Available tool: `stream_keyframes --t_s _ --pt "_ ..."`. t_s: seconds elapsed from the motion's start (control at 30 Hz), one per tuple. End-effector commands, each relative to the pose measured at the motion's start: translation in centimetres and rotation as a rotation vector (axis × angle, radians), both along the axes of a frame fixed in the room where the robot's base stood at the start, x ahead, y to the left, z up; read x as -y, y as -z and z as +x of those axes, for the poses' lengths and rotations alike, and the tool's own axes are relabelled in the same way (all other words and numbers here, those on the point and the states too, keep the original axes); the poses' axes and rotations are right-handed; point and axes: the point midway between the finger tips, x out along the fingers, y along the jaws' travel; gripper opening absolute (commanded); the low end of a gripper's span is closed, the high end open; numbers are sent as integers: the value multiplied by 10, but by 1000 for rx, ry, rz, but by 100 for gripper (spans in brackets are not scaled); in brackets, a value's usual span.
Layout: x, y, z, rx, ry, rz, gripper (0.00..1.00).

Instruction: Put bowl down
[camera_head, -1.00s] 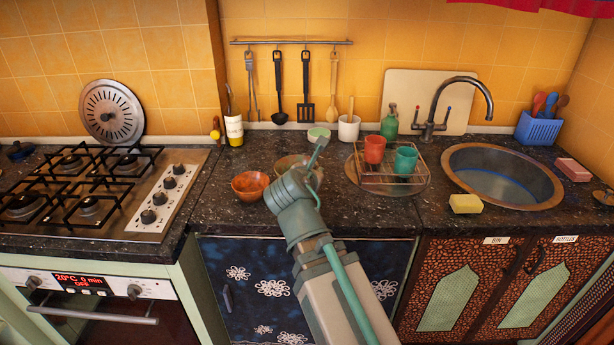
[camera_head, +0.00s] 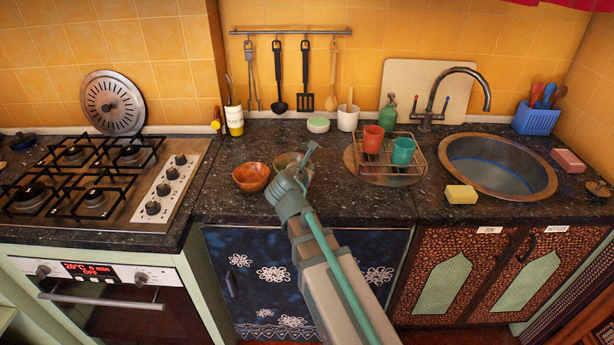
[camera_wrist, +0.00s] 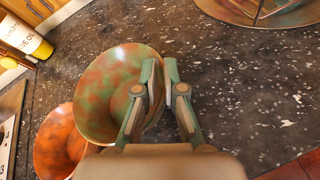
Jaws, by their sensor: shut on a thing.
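A mottled green-brown bowl (camera_wrist: 112,88) is in the wrist view, with its right rim between the fingers of my gripper (camera_wrist: 161,72). My gripper is shut on that rim. In the wrist view this orange bowl (camera_wrist: 58,143) is partly covered by the held bowl.
A wire rack (camera_head: 390,175) with a red cup (camera_head: 373,138) and a teal cup (camera_head: 403,151) stands to the right. A small pale green bowl (camera_head: 318,125) and a white pot (camera_head: 347,119) are behind. The stove (camera_head: 95,185) is left. Speckled counter (camera_head: 345,205) is bare in front.

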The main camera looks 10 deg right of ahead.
Motion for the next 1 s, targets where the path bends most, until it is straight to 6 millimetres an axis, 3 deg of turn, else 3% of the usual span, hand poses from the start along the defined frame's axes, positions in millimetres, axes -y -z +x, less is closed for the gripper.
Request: stream_keyframes --t_s 0.27,0.67,0.7,0.83,1.0 --pt "0 30 2 -2 -1 0 0" --pt "0 35 2 0 0 -1 0" --pt "0 36 2 -1 -1 0 10" --pt "0 35 2 -1 -1 0 31" --pt "0 35 2 -1 -1 0 33"
